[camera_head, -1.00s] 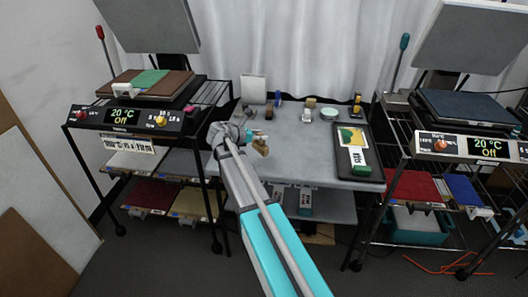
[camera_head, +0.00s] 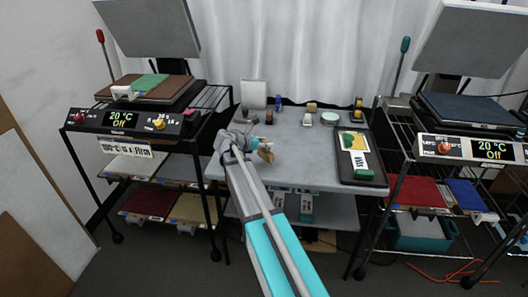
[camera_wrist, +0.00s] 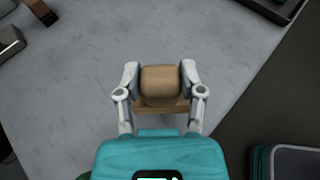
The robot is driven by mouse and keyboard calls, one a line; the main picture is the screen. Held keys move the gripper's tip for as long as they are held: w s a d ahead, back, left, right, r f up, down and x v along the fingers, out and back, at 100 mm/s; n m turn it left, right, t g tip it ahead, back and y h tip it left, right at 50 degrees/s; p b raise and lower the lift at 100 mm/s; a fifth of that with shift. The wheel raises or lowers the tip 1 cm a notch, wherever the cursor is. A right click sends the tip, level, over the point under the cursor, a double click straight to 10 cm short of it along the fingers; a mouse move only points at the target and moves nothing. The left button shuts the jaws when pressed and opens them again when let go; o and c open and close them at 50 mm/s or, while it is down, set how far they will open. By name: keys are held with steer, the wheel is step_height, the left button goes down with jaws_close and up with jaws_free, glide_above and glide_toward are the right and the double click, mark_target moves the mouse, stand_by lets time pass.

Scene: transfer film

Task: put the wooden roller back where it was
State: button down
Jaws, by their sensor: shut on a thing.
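The wooden roller (camera_wrist: 161,86) is between the two fingers of my gripper (camera_wrist: 160,78) in the wrist view, with a flat wooden part showing beneath it. Both fingers press on its sides. In the head view my gripper (camera_head: 258,149) is over the left front part of the grey table (camera_head: 310,176), and the roller shows as a small tan piece (camera_head: 266,153) at its tip. The wrist view looks down on the grey tabletop (camera_wrist: 75,70). I cannot tell how high the roller is above it.
A black tray (camera_head: 362,181) lies at the table's right. Heat presses on racks (camera_head: 125,121) (camera_head: 465,148) flank the table. The middle tabletop is mostly clear.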

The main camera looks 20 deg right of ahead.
mark_target(262, 149)
steer(key=shift+f+b, duration=1.3)
steer(key=shift+f, duration=0.25)
steer(key=shift+f, duration=0.15)
steer(key=shift+c, duration=1)
jaws_free()
steer(key=shift+a+r, duration=0.15)
steer(key=shift+r, duration=0.15)
steer(key=p+v, duration=0.4)
steer(key=v, duration=0.7)
steer(key=shift+a+p, duration=0.3)
steer(key=shift+p, duration=0.05)
steer(key=shift+s+r, duration=0.1)
steer(key=shift+s, duration=0.05)
